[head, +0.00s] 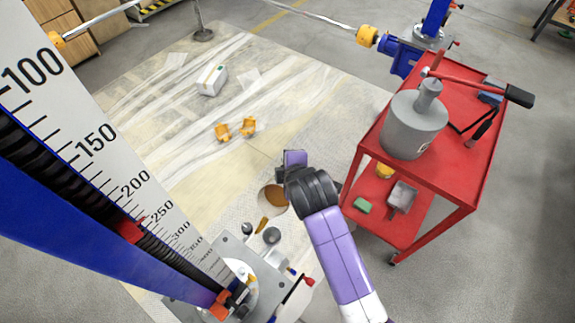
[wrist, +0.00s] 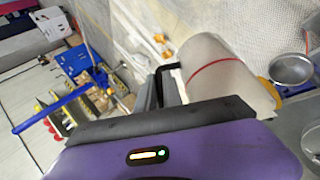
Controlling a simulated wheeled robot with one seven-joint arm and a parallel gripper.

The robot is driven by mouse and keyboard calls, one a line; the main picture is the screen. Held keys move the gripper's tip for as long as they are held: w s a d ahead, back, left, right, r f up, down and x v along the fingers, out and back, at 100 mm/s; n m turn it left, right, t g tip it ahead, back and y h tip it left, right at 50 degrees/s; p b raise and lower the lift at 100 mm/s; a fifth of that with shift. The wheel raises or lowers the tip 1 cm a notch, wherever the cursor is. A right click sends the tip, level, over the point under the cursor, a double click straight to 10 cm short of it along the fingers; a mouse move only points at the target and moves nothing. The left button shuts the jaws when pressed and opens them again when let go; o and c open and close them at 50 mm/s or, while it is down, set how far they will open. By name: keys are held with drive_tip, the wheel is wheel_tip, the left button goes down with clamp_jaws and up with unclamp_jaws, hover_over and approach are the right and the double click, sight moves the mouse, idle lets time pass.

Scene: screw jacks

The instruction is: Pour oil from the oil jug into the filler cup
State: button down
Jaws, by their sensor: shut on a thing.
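The oil jug (wrist: 215,72) is a white cylinder with a red band in the wrist view. Its open top (head: 274,196) shows brown oil inside in the head view. My gripper (wrist: 163,86) is shut on the jug's dark handle; it also shows in the head view (head: 287,186), partly hidden by my own wrist. The jug's amber spout (head: 263,225) points toward the filler cup (head: 272,236), a small grey metal cup on the jack's base. The cup (wrist: 292,70) lies just beyond the spout in the wrist view. I cannot tell whether oil is flowing.
The blue screw jack column (head: 90,215) with its scale rises at the left. A red cart (head: 465,170) with a grey can (head: 414,128) and tools stands at the right. A white box (head: 212,80) and orange pieces (head: 222,132) lie on the plastic sheet.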

drive_tip(key=shift+s+a+r+t+b, duration=0.15)
drive_tip(key=shift+s+r+t+b, duration=0.1)
drive_tip(key=shift+r+t+b, duration=0.2)
drive_tip(key=shift+s+a+r+t+h+b, duration=0.1)
drive_tip(key=shift+s+r+t+h+b, duration=0.2)
drive_tip(key=shift+r+b, duration=0.3)
drive_tip(key=shift+s+r+n+b, duration=0.2)
drive_tip(key=shift+n+b, duration=0.1)
drive_tip(key=shift+b, duration=0.1)
drive_tip(key=shift+s+a+r+t+b, duration=0.15)
drive_tip(key=shift+s+r+t+b, duration=0.35)
drive_tip(key=shift+b, duration=0.5)
drive_tip(key=shift+r+t, duration=0.2)
drive_tip(key=shift+t, duration=0.25)
drive_tip(key=shift+s+a+r+n+t+b, duration=0.2)
drive_tip(key=shift+s+r+n+t+b, duration=0.1)
drive_tip(key=shift+s+r+t+b, duration=0.4)
drive_tip(key=shift+s+a+b, duration=0.1)
drive_tip(key=shift+b, duration=0.35)
drive_tip(key=shift+s+r, duration=0.1)
drive_tip(key=shift+s+a+r+b, duration=0.1)
drive_tip(key=shift+s+r+b, duration=0.05)
drive_tip(key=shift+b, duration=0.15)
